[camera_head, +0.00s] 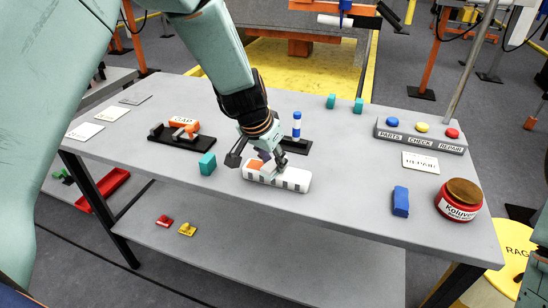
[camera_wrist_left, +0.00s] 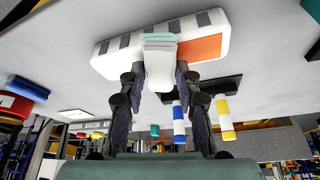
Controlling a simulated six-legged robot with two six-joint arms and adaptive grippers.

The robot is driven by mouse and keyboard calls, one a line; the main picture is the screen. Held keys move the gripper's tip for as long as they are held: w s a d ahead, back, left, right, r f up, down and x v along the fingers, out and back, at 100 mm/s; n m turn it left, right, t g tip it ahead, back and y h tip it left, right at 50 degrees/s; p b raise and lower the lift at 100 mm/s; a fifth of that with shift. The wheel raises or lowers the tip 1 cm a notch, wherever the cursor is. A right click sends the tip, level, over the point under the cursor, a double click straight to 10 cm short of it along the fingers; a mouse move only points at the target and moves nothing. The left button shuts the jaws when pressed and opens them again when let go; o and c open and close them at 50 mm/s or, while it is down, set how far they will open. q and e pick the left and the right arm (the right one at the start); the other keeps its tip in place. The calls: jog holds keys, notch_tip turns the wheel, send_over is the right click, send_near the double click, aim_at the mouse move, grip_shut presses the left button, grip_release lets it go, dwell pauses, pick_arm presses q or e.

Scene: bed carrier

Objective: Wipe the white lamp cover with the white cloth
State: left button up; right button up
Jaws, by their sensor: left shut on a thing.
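The white lamp cover (camera_head: 294,180), a long rounded block with grey bars and an orange patch, lies near the table's front edge. It fills the top of the left wrist view (camera_wrist_left: 213,25). In the left wrist view my left gripper (camera_wrist_left: 158,82) is shut on the white cloth (camera_wrist_left: 159,68), which has pale teal stripes. The cloth is against or just over the cover; I cannot tell if it presses. In the head view the gripper mostly hides it.
A teal block (camera_head: 207,163) stands close left of the gripper. A blue-and-white cylinder (camera_head: 297,124) stands behind it. A blue block (camera_head: 401,201) and a red jar (camera_head: 459,200) are at the right. The button panel (camera_head: 420,134) is at the back right. The table between cover and blue block is clear.

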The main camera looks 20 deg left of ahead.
pick_arm(q)
jog(key=shift+w+a+r+p, duration=0.15)
jog(key=shift+r+p, duration=0.15)
jog(key=shift+r, duration=0.85)
jog(key=r+p, duration=0.1)
jog(key=d+r+p, duration=0.1)
jog(key=r+p, duration=0.1)
jog(key=shift+a+r+p, duration=0.3)
jog(key=shift+r+p, duration=0.35)
jog(key=shift+p, duration=0.1)
jog(key=shift+r+p, duration=0.35)
jog(key=shift+r, duration=0.05)
jog(key=shift+d+r, duration=0.1)
jog(key=shift+r, duration=0.15)
jog(key=shift+s+d+r+p, duration=0.15)
jog(key=shift+s+r+p, duration=0.05)
jog(key=shift+p, duration=0.15)
jog(key=shift+w+a+f, duration=0.15)
jog(key=shift+a+f, duration=0.05)
